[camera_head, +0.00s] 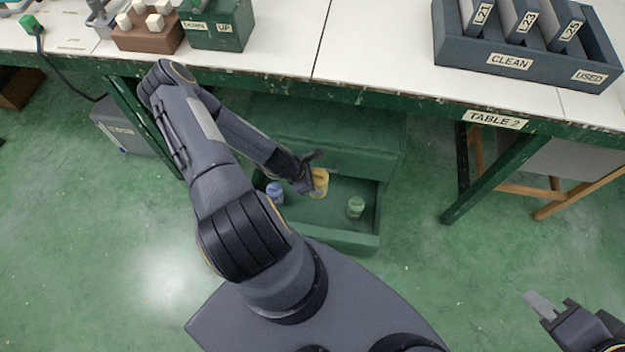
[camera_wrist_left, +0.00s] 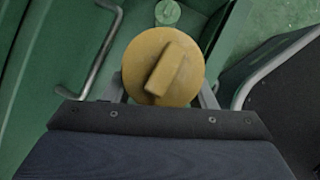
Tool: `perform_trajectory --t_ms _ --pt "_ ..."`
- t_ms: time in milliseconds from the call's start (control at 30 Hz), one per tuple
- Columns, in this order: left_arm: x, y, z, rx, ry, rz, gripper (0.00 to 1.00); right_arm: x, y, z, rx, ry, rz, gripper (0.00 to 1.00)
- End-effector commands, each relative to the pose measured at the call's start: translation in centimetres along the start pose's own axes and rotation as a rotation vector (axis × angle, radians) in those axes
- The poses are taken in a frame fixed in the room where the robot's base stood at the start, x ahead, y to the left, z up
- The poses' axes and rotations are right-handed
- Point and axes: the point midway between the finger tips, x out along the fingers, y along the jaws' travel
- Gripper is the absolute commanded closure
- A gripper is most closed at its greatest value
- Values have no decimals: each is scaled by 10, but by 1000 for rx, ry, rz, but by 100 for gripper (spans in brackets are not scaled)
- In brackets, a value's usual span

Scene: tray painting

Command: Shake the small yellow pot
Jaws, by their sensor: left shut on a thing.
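The small yellow pot (camera_head: 320,182) is at the tip of my left gripper (camera_head: 312,184), over the open green drawer in the head view. In the left wrist view the pot's round yellow lid (camera_wrist_left: 150,62) with its raised bar fills the space between the fingers of my left gripper (camera_wrist_left: 162,88). The left gripper is shut on the pot. Whether the pot touches the drawer floor cannot be told. My right gripper (camera_head: 572,318) is at the lower right of the head view, away from the drawer, with a flat grey piece by it; its jaw state is unclear.
The open green drawer (camera_head: 345,239) sits under the table and also holds a blue pot (camera_head: 275,192) and a green pot (camera_head: 356,206). Its metal handle (camera_wrist_left: 104,48) shows in the left wrist view. The white table top (camera_head: 380,60) overhangs the drawer. A dark rack (camera_head: 470,52) stands on it.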

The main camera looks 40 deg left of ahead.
Motion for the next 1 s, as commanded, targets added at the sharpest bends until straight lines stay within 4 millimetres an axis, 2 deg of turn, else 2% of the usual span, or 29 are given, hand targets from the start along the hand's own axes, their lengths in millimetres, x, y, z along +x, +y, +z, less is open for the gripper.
perform_trajectory --t_ms 33,100,267,367,533,667,1000 --pt "-5 14 -10 -2 5 10 61 2 1 1 0 0 0 72" --pt "-10 27 -19 -1 5 9 61 3 2 2 0 0 0 72" --pt "-16 41 -29 0 1 2 61 5 2 2 0 0 0 72" --pt "-12 30 -21 0 -3 -4 61 5 2 2 0 0 0 72" --pt "1 -2 1 1 -4 -5 61 7 3 3 0 0 0 72" --pt "5 -12 8 1 -1 0 61 7 3 4 0 0 0 72" --pt "-15 39 -27 1 3 6 61 10 5 5 0 0 0 72"
